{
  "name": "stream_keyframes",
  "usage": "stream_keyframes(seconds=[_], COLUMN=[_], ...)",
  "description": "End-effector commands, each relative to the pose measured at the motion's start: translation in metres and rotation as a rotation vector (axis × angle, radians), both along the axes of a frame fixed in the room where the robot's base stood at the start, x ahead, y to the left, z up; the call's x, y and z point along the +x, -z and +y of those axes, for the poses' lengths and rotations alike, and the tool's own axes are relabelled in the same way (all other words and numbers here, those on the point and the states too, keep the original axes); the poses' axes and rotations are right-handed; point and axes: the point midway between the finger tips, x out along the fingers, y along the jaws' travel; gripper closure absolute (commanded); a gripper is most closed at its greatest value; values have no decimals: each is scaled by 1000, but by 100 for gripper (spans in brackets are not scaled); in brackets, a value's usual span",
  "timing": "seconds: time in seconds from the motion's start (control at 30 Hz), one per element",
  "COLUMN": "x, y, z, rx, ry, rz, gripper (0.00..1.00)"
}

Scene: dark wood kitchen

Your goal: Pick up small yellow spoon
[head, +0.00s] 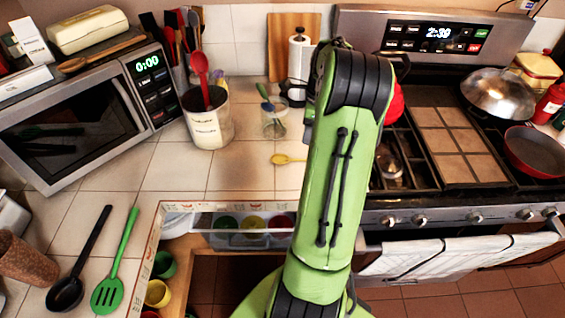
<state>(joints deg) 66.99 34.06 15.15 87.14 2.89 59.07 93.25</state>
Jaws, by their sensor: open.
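The small yellow spoon (281,159) lies flat on the tiled counter (240,170), just in front of a clear glass and left of my green arm. Its bowl points left and its thin handle runs right toward my arm. My arm rises through the middle of the picture and folds at the top. My gripper is hidden behind my arm, so its fingers and their distance from the spoon do not show.
A clear glass (274,127) with a blue-handled utensil stands behind the spoon. A white crock (208,122) with a red spoon stands left. The stove (432,150) is right. An open drawer (160,220) with coloured cups lies below the counter edge.

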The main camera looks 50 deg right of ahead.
Motion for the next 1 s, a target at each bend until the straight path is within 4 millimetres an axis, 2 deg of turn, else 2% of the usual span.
stream_keyframes(seconds=[0.03,0.1,0.33,0.53,0.63,1.0], x=[1,3,7,13,14,14], y=[16,33,62,99,106,106], z=[2,3,4,5,5,5], rx=[5,3,1,1,-1,-2], ry=[-1,-1,-3,-2,-3,-3], rz=[3,2,1,2,1,0], gripper=[56,56,56,56,56,56])
